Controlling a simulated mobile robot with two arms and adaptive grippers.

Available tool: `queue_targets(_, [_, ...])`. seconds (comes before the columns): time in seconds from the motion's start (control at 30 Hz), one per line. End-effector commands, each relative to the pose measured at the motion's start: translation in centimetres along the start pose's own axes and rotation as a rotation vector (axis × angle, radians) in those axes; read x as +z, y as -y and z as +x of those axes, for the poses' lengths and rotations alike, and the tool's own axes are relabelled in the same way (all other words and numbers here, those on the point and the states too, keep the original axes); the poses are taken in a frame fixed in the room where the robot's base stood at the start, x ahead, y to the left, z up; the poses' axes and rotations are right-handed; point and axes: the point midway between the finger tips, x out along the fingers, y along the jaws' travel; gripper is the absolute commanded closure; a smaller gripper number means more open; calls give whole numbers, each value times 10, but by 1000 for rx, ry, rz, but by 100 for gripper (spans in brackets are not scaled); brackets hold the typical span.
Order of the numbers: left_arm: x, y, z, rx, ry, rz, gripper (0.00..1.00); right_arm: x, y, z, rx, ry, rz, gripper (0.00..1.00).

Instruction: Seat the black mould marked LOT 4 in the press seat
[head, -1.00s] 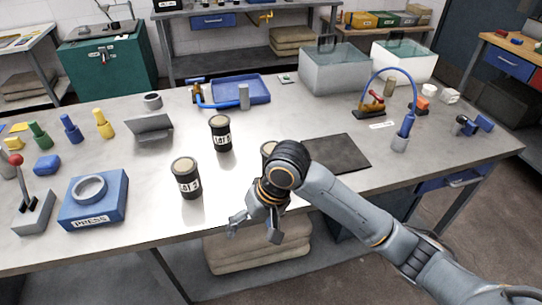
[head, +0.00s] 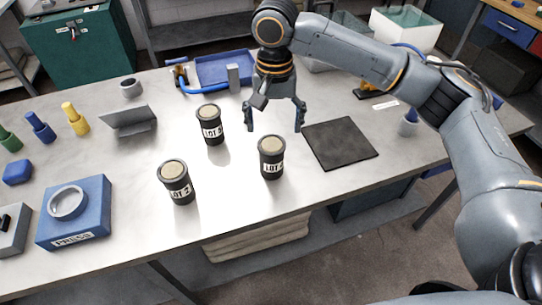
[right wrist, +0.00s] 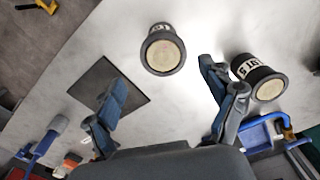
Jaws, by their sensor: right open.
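Three black moulds with tan tops stand upright on the bench. The left one (head: 176,182) seems to read LOT 2. The back one (head: 210,125) seems to read LOT 5 and also shows in the right wrist view (right wrist: 260,78). The right one (head: 271,158) has a LOT label whose digit is hard to read; it also shows in the right wrist view (right wrist: 163,50). My right gripper (head: 274,128) is open and empty, above and behind this right mould, apart from it. The blue press (head: 92,222) has an empty round seat (head: 68,203). My left gripper is out of view.
A dark flat mat (head: 340,143) lies right of the moulds. A blue tray (head: 225,70) with a blue pipe is behind. A grey angled plate (head: 130,121) and coloured pegs (head: 75,119) stand at left. The bench between moulds and press is clear.

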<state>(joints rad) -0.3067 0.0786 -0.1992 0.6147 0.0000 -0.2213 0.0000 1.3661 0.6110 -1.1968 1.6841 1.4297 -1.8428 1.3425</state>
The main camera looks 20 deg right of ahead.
Motion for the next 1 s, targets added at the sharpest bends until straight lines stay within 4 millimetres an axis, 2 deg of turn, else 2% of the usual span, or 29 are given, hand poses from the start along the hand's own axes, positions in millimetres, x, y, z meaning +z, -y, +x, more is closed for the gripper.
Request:
queue_targets(0.13, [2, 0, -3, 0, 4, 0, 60, 0, 0, 26, 1, 1, 0, 17])
queue_targets(0.37, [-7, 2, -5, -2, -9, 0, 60, 0, 1, 42, -1, -1, -1, 17])
queue_targets(0.5, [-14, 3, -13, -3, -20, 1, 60, 2, 3, 60, 1, 1, -2, 17])
queue_targets(0.7, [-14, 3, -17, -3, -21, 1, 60, 2, 4, 87, 0, -1, -1, 17])
queue_targets(1.0, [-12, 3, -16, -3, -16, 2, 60, 2, 5, 92, -2, -3, -2, 19])
